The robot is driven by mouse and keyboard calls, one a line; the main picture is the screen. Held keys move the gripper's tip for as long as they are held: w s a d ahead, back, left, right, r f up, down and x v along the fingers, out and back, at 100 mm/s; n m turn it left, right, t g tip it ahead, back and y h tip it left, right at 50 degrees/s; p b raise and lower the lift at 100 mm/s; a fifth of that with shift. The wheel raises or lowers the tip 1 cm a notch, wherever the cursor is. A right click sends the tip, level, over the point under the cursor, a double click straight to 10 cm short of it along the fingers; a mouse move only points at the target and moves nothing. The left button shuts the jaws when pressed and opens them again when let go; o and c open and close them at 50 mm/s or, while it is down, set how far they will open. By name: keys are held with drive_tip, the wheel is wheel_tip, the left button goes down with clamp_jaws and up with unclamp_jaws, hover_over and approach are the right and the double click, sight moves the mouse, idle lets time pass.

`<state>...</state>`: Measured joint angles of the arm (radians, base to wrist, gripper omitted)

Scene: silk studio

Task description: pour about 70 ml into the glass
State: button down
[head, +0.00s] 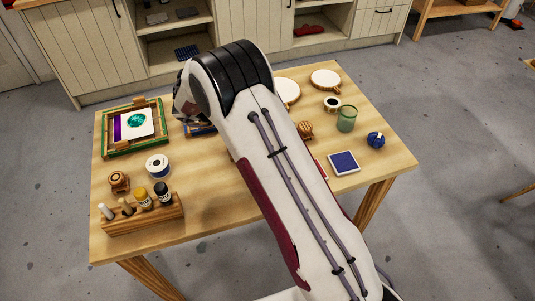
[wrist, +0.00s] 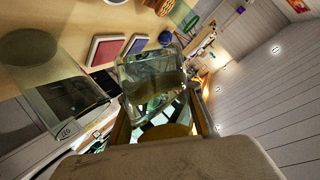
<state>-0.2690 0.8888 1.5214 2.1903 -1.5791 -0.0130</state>
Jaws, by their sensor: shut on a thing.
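My gripper (wrist: 158,112) is shut on a clear vessel (wrist: 150,72) in the wrist view, its fingers on either side. A greenish-brown liquid shows in the vessel, which looks tilted in this rolled view. At the left of the wrist view, a see-through glass (wrist: 52,78) stands apart from the vessel, beside or on a dark device with a small display (wrist: 68,131). I cannot read the display or tell how much the glass holds. No stream of liquid is visible. In the head view, my arm hides the gripper, the vessel and the glass.
A bottle rack (head: 145,222) stands at front left, a framed print (head: 135,125) at back left. The front middle is clear.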

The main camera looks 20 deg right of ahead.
drive_tip(key=shift+s+r+m+t+h, duration=0.15)
drive_tip(key=shift+r+m+t+h, duration=0.35)
drive_tip(key=shift+r+m+t, duration=0.7)
drive_tip(key=shift+f+m+g, duration=0.2)
drive_tip(key=shift+m+g, duration=0.1)
drive_tip(key=shift+f+m+h, duration=0.3)
drive_tip(key=shift+f+m, duration=0.1)
drive_tip(key=shift+m, duration=0.3)
drive_tip(key=shift+s+a+f+m+t, duration=0.15)
drive_tip(key=shift+m+t, duration=0.15)
drive_tip(key=shift+t, duration=0.2)
drive_tip(key=shift+h, duration=0.3)
drive_tip(key=shift+m, duration=0.4)
idle(0.4)
drive_tip(key=shift+r+m+t+h, duration=0.3)
drive_tip(key=shift+r+m+t, duration=0.1)
drive_tip(key=shift+r+m, duration=0.1)
idle(0.6)
